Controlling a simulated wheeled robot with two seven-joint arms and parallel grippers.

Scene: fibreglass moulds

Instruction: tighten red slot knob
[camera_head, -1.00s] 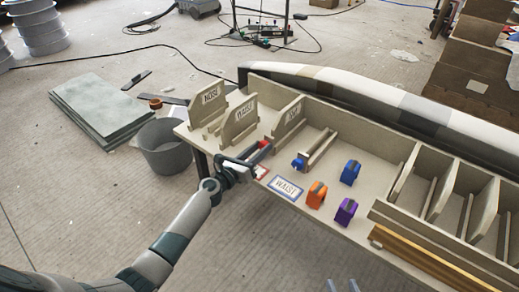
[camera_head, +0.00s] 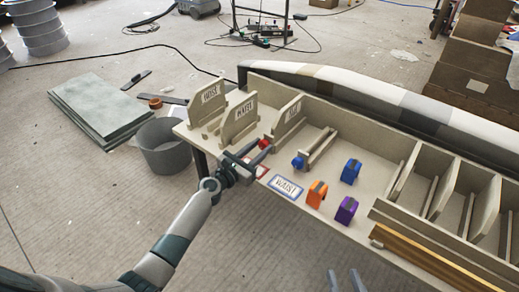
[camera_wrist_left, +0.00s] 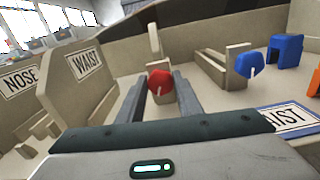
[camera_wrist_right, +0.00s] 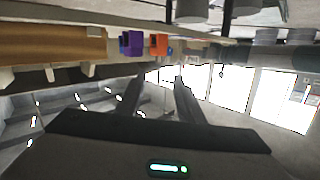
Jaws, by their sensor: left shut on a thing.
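The red slot knob (camera_head: 265,144) is at the left part of the bench, in front of the upright boards. In the left wrist view the red knob (camera_wrist_left: 159,82) has a pale mark on its face and sits between my left fingers. My left gripper (camera_head: 255,155) is shut on it; the exact contact is hard to see. A blue knob (camera_head: 298,162) sits to its right on a similar slot fixture (camera_head: 320,146). My right gripper (camera_head: 345,280) is at the bottom edge, away from the knobs; its fingers stand apart and empty in the right wrist view (camera_wrist_right: 160,90).
Boards labelled NOSE (camera_wrist_left: 18,82) and WAIST (camera_wrist_left: 90,65) stand left of the knob. Orange (camera_head: 316,194), purple (camera_head: 346,210) and blue (camera_head: 350,172) blocks stand to the right, near a WAIST label (camera_head: 286,187). A grey bucket (camera_head: 165,150) is on the floor.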

